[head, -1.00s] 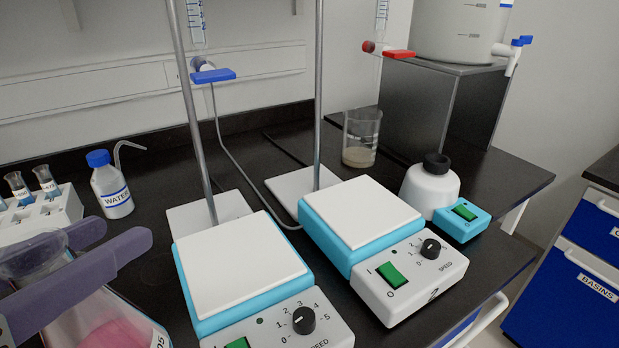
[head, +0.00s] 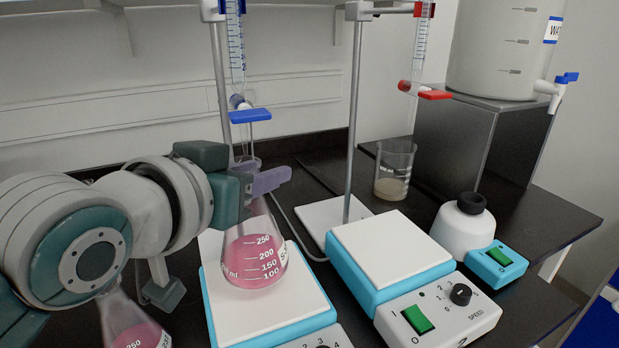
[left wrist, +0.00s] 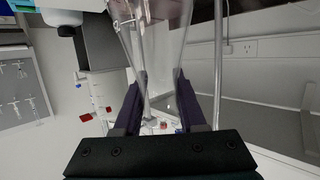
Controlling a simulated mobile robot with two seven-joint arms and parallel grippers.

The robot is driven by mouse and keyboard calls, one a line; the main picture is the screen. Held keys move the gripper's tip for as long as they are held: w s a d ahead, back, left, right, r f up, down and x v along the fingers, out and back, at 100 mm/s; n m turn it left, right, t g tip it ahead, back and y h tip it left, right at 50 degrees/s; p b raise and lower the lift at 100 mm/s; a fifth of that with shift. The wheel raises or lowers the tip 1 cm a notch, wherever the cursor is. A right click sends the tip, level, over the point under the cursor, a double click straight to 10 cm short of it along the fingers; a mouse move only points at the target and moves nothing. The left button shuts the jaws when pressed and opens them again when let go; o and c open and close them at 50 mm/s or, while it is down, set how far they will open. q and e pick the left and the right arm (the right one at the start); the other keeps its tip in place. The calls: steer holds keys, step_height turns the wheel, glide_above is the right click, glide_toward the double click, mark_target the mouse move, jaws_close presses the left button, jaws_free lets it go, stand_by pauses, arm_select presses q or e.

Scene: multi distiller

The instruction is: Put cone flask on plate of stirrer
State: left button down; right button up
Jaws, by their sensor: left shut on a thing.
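A cone flask (head: 256,262) with pink liquid is upright over the white plate (head: 240,309) of the left stirrer in the head view. Its base looks at or very near the plate; I cannot tell if it touches. My left gripper (head: 262,180) comes in from the left with purple fingers shut around the flask's neck, hiding its top. In the left wrist view, the clear glass of the flask (left wrist: 152,35) shows between the two fingers of the left gripper (left wrist: 160,85). My right gripper is not in view.
Another flask (head: 133,326) with pink liquid stands at lower left, under my arm. A burette with a blue tap (head: 250,115) hangs just above the held flask, beside its stand rod. A second stirrer (head: 392,250), a beaker (head: 393,170) and a white bottle (head: 466,228) stand to the right.

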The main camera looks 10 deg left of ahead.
arm_select(q)
steer(key=shift+w+d, duration=0.1)
steer(key=shift+w, duration=0.25)
steer(key=shift+f, duration=0.4)
steer(key=shift+f+b, duration=0.3)
steer(key=shift+f, duration=1.05)
steer(key=shift+f, duration=0.15)
steer(key=shift+c, duration=2.4)
jaws_free()
